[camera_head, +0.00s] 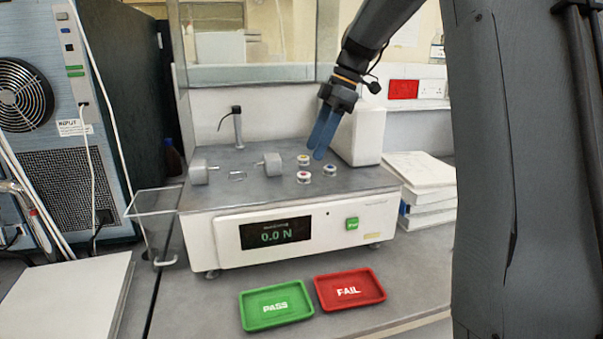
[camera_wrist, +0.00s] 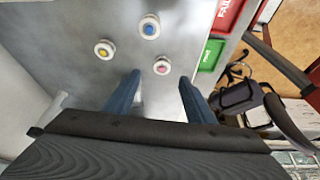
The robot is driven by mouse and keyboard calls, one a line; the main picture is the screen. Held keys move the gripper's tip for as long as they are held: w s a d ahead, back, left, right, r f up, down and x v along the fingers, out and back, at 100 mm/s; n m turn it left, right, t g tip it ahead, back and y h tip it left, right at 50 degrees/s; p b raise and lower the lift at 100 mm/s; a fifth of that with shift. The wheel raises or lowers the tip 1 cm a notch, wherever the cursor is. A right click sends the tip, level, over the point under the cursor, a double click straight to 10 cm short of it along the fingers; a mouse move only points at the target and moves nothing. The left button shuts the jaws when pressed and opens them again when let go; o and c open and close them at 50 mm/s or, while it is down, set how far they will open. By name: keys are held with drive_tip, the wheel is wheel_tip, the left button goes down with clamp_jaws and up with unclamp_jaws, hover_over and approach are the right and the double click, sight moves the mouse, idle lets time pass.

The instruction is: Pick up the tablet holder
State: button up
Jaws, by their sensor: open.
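Three small round white tablet holders stand on the grey top of the tester: one with a yellow centre (camera_head: 304,159), one with a red centre (camera_head: 304,177) and one with a blue centre (camera_head: 330,170). The wrist view shows the yellow (camera_wrist: 104,50), blue (camera_wrist: 149,27) and pinkish-red (camera_wrist: 161,66) holders. My gripper (camera_head: 319,152) has blue fingers pointing down near the holders. In the wrist view my gripper (camera_wrist: 160,79) is open and empty, with the red-centred holder just beyond the gap between the fingertips. Its height above the surface is hard to tell.
The tester (camera_head: 221,236) reads 0.0 N and has two grey cylinders (camera_head: 269,166) on top. A green PASS tray (camera_head: 276,319) and red FAIL tray (camera_head: 350,304) lie in front. A white block (camera_head: 362,137) stands right of my gripper, and a thin post (camera_head: 238,128) behind left.

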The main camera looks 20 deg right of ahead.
sight(305, 173)
drive_tip(key=p+x, duration=0.1)
drive_tip(key=x, duration=0.1)
drive_tip(key=p+x, duration=0.1)
drive_tip(key=x, duration=0.1)
drive_tip(key=p+x, duration=0.1)
drive_tip(key=x, duration=0.1)
drive_tip(key=shift+s+a+f, duration=0.2)
drive_tip(key=shift+s, duration=0.05)
drive_tip(key=shift+a+f, duration=0.1)
drive_tip(key=shift+f, duration=0.25)
drive_tip(key=c, duration=1.1)
